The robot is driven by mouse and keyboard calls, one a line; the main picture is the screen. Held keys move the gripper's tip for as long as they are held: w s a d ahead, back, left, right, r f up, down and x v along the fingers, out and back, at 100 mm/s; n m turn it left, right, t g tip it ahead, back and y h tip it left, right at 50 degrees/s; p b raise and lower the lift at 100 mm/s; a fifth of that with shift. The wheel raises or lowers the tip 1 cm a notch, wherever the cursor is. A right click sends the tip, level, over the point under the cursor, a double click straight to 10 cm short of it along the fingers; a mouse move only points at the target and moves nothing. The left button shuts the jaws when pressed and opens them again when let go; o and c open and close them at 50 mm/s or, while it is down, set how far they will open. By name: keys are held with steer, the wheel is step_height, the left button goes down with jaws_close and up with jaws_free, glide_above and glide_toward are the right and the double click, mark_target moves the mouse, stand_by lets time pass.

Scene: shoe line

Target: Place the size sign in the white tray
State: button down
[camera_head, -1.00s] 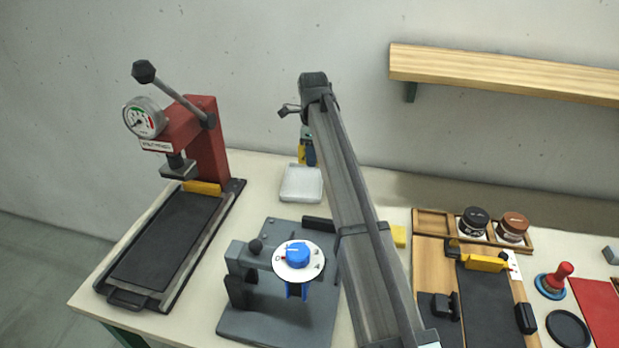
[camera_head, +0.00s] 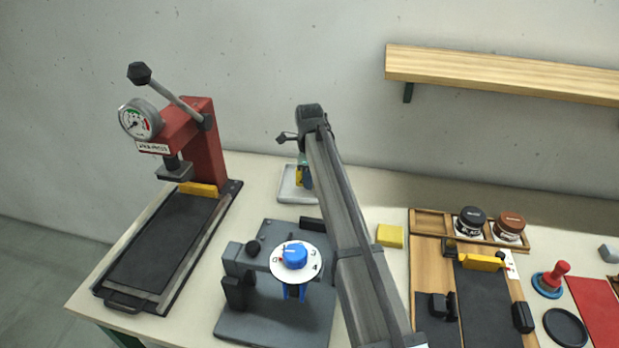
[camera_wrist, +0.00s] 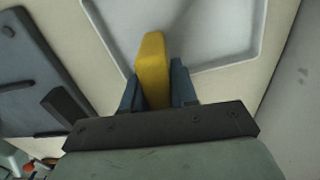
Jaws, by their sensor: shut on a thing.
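My gripper (camera_head: 304,182) is shut on a yellow piece (camera_wrist: 153,65), which I take to be the size sign. In the wrist view the piece stands between the two dark blue fingers, with its top clear of them. The white tray (camera_head: 286,192) lies at the back of the bench, and my gripper is at it, partly covering it. In the wrist view the yellow piece overlaps the tray's near rim (camera_wrist: 228,66). I cannot tell whether it touches the tray. Any marking on the sign is not readable.
A grey fixture with a blue-knobbed dial (camera_head: 296,262) stands in front of the tray. A red press (camera_head: 203,145) stands at the left. A yellow block (camera_head: 390,236) lies right of my arm. A wooden shelf (camera_head: 500,72) hangs on the wall.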

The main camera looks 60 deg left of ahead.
steer(key=shift+f, duration=0.2)
steer(key=c, duration=0.9)
jaws_free()
steer(key=shift+r, duration=0.1)
step_height(320, 180, up, 12)
steer(key=shift+r, duration=0.15)
